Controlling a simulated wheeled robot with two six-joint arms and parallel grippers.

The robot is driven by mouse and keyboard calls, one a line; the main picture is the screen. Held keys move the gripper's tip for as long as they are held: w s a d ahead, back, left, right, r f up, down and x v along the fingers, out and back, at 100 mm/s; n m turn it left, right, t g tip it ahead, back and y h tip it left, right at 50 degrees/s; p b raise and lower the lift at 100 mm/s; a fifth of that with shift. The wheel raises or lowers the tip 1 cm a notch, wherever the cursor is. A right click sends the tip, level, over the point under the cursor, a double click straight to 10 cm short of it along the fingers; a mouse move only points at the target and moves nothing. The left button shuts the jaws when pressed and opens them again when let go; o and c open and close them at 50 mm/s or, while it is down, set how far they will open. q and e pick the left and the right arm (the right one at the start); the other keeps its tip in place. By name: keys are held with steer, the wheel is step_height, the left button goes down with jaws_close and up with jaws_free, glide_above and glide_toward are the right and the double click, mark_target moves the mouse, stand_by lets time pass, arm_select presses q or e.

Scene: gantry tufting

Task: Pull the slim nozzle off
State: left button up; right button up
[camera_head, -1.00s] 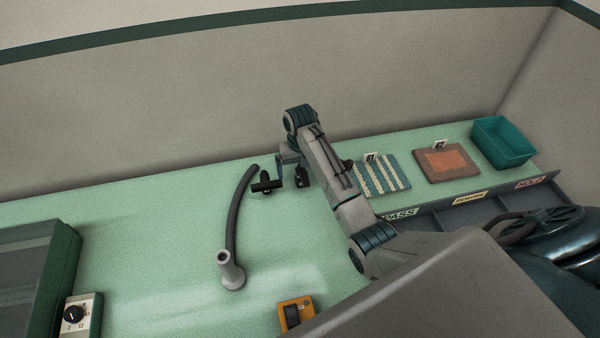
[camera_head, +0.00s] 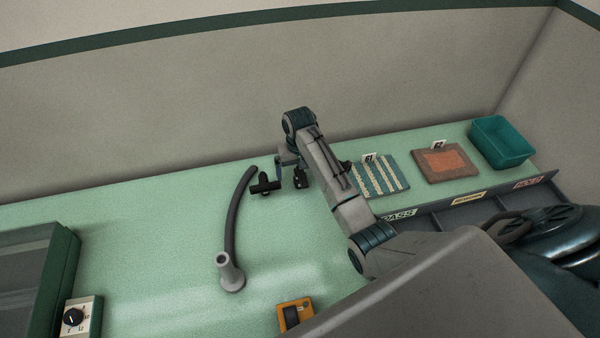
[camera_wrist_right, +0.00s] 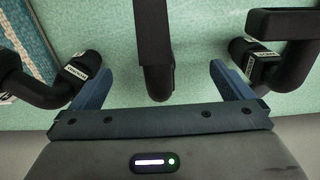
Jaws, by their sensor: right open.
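My right gripper (camera_head: 288,172) is over the far part of the green bench in the head view. In the right wrist view its two blue fingers (camera_wrist_right: 163,82) are spread apart. A black tube-like piece with a rounded end (camera_wrist_right: 156,55) lies between them, with gaps on both sides. A black bent piece with a white label (camera_wrist_right: 85,66) is beside the left finger, and another labelled black piece (camera_wrist_right: 262,64) is beside the right finger. The labels are too small to read, so I cannot tell which is the slim nozzle. My left gripper is out of view.
A dark curved hose (camera_head: 233,215) with a grey end piece (camera_head: 230,273) is left of the gripper. A striped sample (camera_head: 381,177), an orange-brown sample (camera_head: 422,169) and a teal bin (camera_head: 501,143) are at the right. An orange device (camera_head: 295,312) is at the front.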

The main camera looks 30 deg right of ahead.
steer(key=shift+c, duration=0.4)
jaws_close()
stand_by(0.4)
steer(key=shift+r, duration=0.15)
steer(key=shift+w+r, duration=0.1)
steer(key=shift+r, duration=2.75)
